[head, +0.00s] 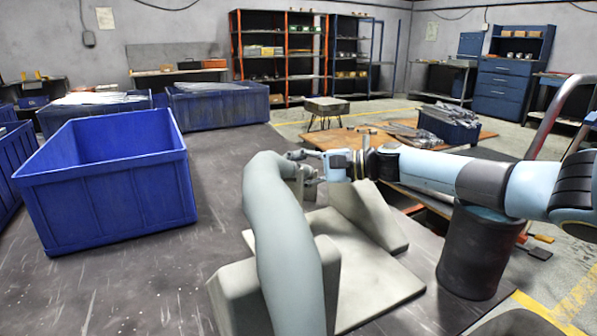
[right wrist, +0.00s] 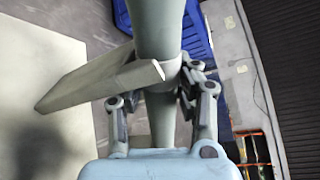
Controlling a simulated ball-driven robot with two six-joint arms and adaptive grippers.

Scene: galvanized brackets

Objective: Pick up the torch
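I cannot make out a torch in either view. My right gripper (head: 308,166) reaches in from the right to the upper end of a thick, curved grey tube (head: 283,240) in the head view. In the right wrist view the tube (right wrist: 160,115) passes between the two fingers of this gripper (right wrist: 163,95). The right finger is close beside the tube. The left finger's tip is partly hidden by a grey plate (right wrist: 105,78), so whether they grip the tube is unclear. My left gripper is not in view.
Grey bracket pieces (head: 375,285) stand under the tube on a dark surface. A large blue bin (head: 110,205) stands at the left, and a dark drum (head: 478,255) is at the right. Orange-handled tools (head: 541,238) lie beyond the drum. The dark surface between bin and tube is clear.

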